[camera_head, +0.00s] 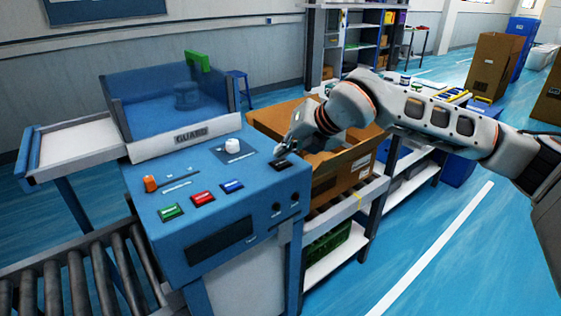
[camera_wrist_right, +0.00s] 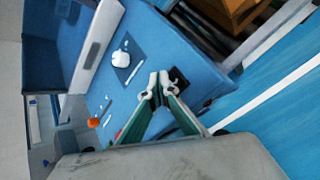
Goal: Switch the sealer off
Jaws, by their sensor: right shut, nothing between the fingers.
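The sealer (camera_head: 150,195) is a blue machine with a guard box (camera_head: 160,95) at its back. Its sloped top carries a white knob (camera_head: 232,145), an orange slider handle (camera_head: 150,184), and green (camera_head: 171,212), red (camera_head: 203,198) and blue (camera_head: 232,186) buttons. A small black switch (camera_head: 282,164) sits near the top's right edge. My right gripper (camera_head: 284,150) is shut and empty, with its fingertips close to this switch. In the wrist view the fingertips (camera_wrist_right: 158,86) are beside the black switch (camera_wrist_right: 179,77); I cannot tell whether they touch. The switch position is unclear. My left gripper is out of view.
An open cardboard box (camera_head: 345,180) stands right of the sealer, under my right arm. A roller conveyor (camera_head: 75,285) is at the front left, and a white tray (camera_head: 75,145) is at the left. Blue floor (camera_head: 440,215) is free at the right.

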